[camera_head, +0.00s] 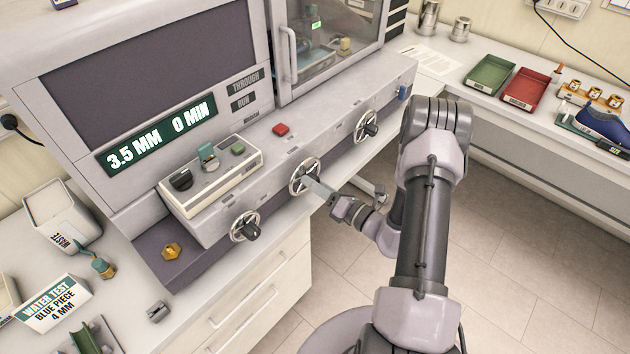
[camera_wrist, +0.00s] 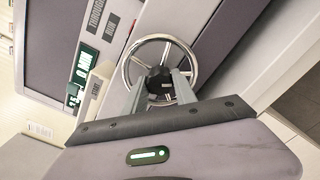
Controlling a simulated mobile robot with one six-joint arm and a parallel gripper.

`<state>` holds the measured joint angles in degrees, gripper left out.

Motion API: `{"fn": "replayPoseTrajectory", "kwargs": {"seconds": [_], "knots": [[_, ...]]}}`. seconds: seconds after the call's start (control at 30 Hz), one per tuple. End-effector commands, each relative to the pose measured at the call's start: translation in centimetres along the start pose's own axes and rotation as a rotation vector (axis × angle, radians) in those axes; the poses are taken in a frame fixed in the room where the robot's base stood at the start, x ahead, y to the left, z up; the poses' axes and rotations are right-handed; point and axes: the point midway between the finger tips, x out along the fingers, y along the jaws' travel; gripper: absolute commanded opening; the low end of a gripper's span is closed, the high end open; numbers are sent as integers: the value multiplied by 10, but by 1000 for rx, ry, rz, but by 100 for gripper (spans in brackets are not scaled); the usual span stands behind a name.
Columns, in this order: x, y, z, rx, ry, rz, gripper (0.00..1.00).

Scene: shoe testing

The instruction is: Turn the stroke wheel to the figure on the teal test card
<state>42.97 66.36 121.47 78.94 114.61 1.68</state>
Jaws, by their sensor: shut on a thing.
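A test card (camera_head: 52,303) with a teal band stands at the lower left and reads "WATER TEST BLUE PIECE 4 MM". The green display (camera_head: 158,137) on the machine reads "3.5 MM" and "0 MIN". Three spoked hand wheels sit along the sloped front; no label naming the stroke wheel is readable. My gripper (camera_head: 313,187) is at the middle wheel (camera_head: 296,166). In the wrist view my gripper (camera_wrist: 160,84) is shut on the dark hub knob of that wheel (camera_wrist: 190,50), a finger on each side. The fingers partly hide the lower rim.
The left wheel (camera_head: 236,221) and right wheel (camera_head: 359,124) flank the middle one. A control box (camera_head: 212,190) with a black knob and a green button sits above them. A red button (camera_head: 281,130) is nearby. Green (camera_head: 487,78) and red (camera_head: 525,90) trays lie on the right bench.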

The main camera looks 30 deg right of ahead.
Motion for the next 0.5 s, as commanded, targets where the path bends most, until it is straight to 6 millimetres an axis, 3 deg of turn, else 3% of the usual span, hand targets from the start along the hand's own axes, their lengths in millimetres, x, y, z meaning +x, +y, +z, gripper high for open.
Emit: {"fn": "replayPoseTrajectory", "kwargs": {"seconds": [0.5], "knots": [[0,0,-1,208,1,-1,0]]}}
